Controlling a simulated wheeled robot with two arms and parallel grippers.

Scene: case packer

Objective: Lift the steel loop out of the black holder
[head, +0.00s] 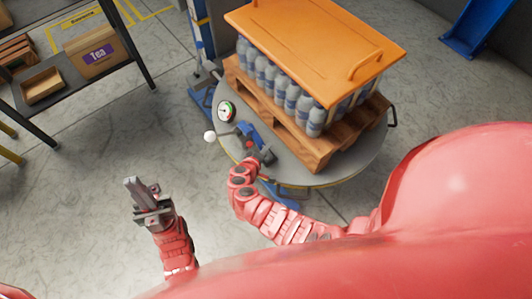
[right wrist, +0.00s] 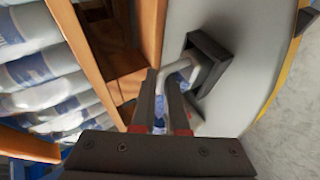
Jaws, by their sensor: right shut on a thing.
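The steel loop (right wrist: 180,70) is a pale bent rod in the right wrist view. Its far end lies within the opening of the black holder (right wrist: 208,50), a small dark frame on the grey round table. My right gripper (right wrist: 163,82) is shut on the loop, with one finger on each side of it. How deep the loop sits in the holder I cannot tell. In the head view my right gripper (head: 266,154) is over the near edge of the round table, and the loop is not clear there. My left gripper (head: 133,182) is over bare floor, apart from everything; its finger gap is unclear.
The round table (head: 350,158) carries a wooden pallet (head: 318,148) of bottles (head: 290,98) under an orange cover (head: 310,40). A dial gauge (head: 226,111) and a blue part (head: 250,133) are close to my right gripper. A shelf with a Tea box (head: 98,52) stands at left.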

